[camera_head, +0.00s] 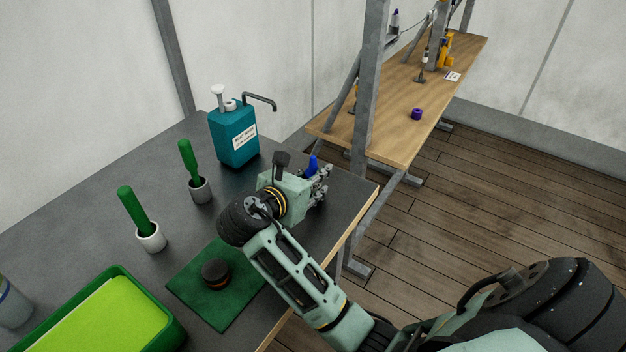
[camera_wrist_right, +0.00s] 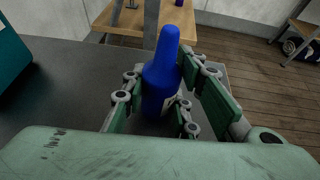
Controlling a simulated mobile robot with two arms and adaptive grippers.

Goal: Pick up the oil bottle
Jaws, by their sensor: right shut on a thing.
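The oil bottle is blue with a tapered top; its tip (camera_head: 312,164) shows in the head view just beyond my right gripper (camera_head: 318,186), near the right edge of the dark table. In the right wrist view the bottle (camera_wrist_right: 161,75) stands upright between the green finger pads of my right gripper (camera_wrist_right: 158,105), which is shut on it. The bottle's lower part is hidden by the gripper, so I cannot tell whether it touches the table. My left gripper is not in view.
A teal pump container (camera_head: 233,134) stands behind. Green-handled tools in cups (camera_head: 151,238), a green mat (camera_head: 203,308) with a dark round object (camera_head: 216,273), and a green tray (camera_head: 176,335) are on the left. A wooden bench (camera_head: 400,128) stands beyond the table.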

